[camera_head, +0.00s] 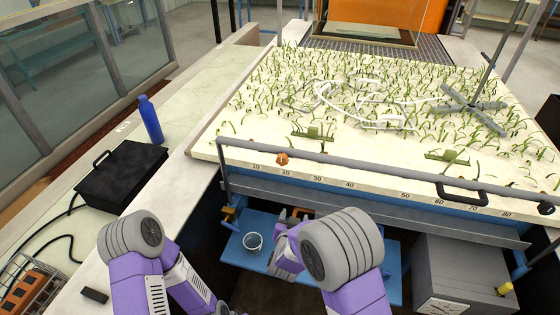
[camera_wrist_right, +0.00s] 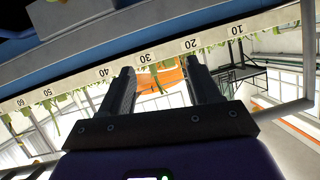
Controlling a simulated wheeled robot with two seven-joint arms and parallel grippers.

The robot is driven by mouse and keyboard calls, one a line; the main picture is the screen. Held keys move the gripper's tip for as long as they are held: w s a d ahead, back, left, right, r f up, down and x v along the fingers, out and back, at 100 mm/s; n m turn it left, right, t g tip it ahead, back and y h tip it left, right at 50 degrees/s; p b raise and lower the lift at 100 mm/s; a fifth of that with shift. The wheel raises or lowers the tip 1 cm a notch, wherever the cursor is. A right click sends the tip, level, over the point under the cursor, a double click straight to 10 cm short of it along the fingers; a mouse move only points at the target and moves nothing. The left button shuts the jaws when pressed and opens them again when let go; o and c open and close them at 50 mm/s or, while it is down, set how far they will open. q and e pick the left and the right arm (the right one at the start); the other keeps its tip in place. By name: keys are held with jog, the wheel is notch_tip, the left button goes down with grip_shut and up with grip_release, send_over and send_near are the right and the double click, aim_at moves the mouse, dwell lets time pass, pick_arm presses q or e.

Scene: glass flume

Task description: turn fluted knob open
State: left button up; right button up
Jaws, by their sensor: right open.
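A small orange-brown knob with a lobed edge (camera_head: 282,158) sits at the front edge of the flume bed, near the 20 mark, in the head view. It looks like the fluted knob; how far it is turned cannot be told. My right gripper (camera_head: 292,215) is below and in front of it, under the front rail and apart from the knob. In the right wrist view my right gripper (camera_wrist_right: 160,80) has its two dark fingers spread with nothing held between them. An orange patch shows beyond the fingers; I cannot tell what it is. My left gripper is not visible.
A grey rail (camera_head: 370,166) runs along the flume front above the numbered scale. A black case (camera_head: 122,175) and blue bottle (camera_head: 150,120) stand left. A grey box (camera_head: 455,275) is lower right.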

aim_at(282, 161)
jog(key=a+r+m+t+h+p, duration=0.1)
jog(key=a+r+t, duration=0.15)
jog(key=r, duration=0.55)
jog(key=a+r+m+t+h, duration=0.15)
jog(key=a+r, duration=0.25)
jog(key=r, duration=0.5)
jog(key=x, duration=0.7)
jog(key=shift+w+d+f+p, duration=0.1)
jog(key=shift+d+f+p, duration=0.1)
jog(key=shift+f+p, duration=0.1)
jog(key=c, duration=1.1)
jog(key=shift+o, duration=0.2)
